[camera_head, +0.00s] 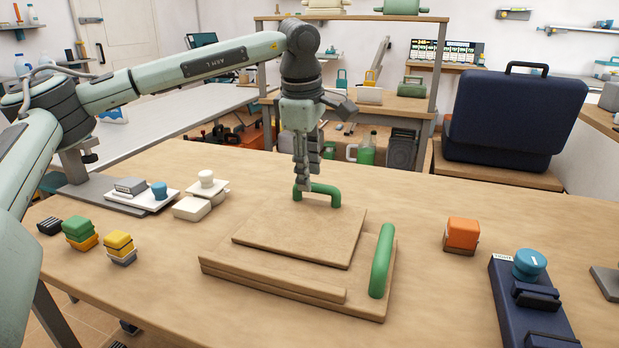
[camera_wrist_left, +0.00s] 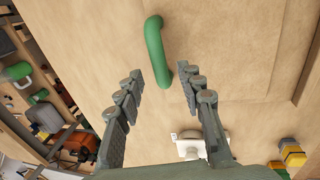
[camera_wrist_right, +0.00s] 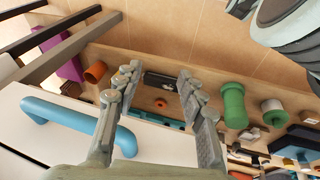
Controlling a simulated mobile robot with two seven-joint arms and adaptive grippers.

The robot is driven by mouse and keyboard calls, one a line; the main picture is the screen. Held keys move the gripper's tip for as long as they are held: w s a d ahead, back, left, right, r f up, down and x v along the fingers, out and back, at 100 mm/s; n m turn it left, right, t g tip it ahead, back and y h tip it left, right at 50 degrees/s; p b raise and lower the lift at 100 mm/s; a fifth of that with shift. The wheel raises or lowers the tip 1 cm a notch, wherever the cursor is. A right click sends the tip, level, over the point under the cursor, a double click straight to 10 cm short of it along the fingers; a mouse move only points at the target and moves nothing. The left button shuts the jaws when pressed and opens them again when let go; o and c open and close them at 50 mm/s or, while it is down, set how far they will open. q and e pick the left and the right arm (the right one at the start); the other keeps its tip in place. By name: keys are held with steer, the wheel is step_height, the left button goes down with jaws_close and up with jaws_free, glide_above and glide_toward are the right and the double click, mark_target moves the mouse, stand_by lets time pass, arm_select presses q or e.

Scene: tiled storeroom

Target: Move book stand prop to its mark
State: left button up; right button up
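The book stand prop (camera_head: 300,238) looks like a tan wooden board on a wider base, lying on the bench. One green handle (camera_head: 322,190) is at its back edge and another green handle (camera_head: 381,262) is at its right side. My left gripper (camera_head: 305,186) points down just over the back handle. In the left wrist view, its fingers (camera_wrist_left: 160,84) are spread and a green handle (camera_wrist_left: 155,50) shows beyond and between them; I cannot tell contact. My right gripper (camera_wrist_right: 158,76) is open and empty in its wrist view, outside the head view. I cannot make out the mark.
Small blocks (camera_head: 118,243) and white pieces (camera_head: 192,208) lie left on the bench (camera_head: 150,300). An orange block (camera_head: 462,233) and a navy fixture with a blue knob (camera_head: 529,264) stand right. A navy case (camera_head: 513,112) is behind. Bare bench lies between the stand and orange block.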

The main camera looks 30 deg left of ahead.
arm_select(q)
steer(key=shift+w+f, duration=0.15)
steer(key=shift+f, duration=0.75)
steer(key=shift+c, duration=0.6)
jaws_close()
